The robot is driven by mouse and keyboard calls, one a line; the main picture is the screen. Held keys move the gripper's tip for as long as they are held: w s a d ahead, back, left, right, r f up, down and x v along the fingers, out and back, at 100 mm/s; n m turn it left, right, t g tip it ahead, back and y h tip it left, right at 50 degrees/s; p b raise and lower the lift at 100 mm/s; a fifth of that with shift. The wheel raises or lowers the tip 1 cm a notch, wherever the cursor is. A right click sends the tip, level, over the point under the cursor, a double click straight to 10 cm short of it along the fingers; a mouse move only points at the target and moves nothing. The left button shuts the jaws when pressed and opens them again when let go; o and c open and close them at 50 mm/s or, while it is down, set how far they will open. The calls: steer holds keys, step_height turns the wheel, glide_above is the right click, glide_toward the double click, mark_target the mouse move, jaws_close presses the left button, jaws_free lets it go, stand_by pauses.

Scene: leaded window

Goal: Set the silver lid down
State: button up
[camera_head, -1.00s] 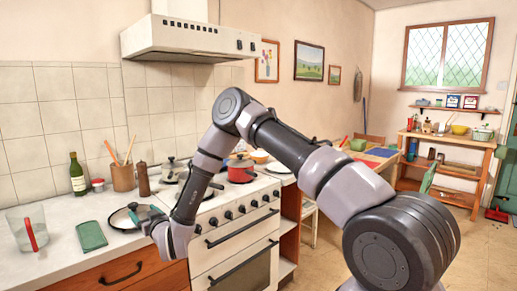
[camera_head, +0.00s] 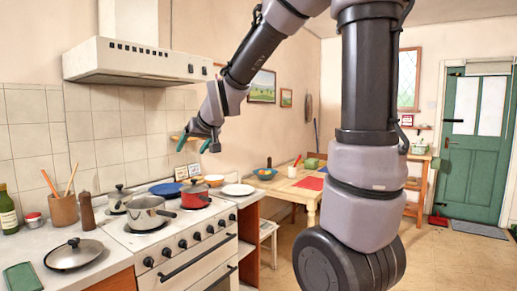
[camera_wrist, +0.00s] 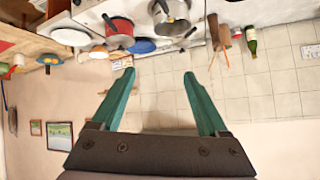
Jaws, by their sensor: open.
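The silver lid (camera_head: 74,254), domed with a dark knob, lies flat, knob up, on the light counter (camera_head: 108,262) left of the stove. My gripper (camera_head: 193,148) is raised in front of the tiled wall, above the back of the stove and well away from the lid. Its two teal fingers stand wide apart with nothing between them, as the wrist view (camera_wrist: 159,75) also shows. I cannot make out the lid in the wrist view.
On the stove (camera_head: 185,230) stand an uncovered silver saucepan (camera_head: 148,213) and a red pot (camera_head: 195,196). A green cloth (camera_head: 22,278) lies near the lid. A utensil pot (camera_head: 63,210), pepper mill (camera_head: 87,211) and bottle (camera_head: 7,211) stand behind it. The range hood (camera_head: 140,62) overhangs the stove.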

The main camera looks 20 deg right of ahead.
steer(key=s+d+m+g, duration=0.1)
steer(key=s+d, duration=0.2)
steer(key=s, duration=0.4)
steer(key=s+d+r+m+g, duration=0.1)
steer(key=s+d, duration=0.3)
steer(key=s, duration=0.4)
steer(key=s+d+r+m+g+h, duration=0.1)
steer(key=s+d+m, duration=0.2)
steer(key=s, duration=0.5)
steer(key=shift+s+d+r, duration=0.15)
steer(key=shift+s+d, duration=0.1)
steer(key=shift+d, duration=0.45)
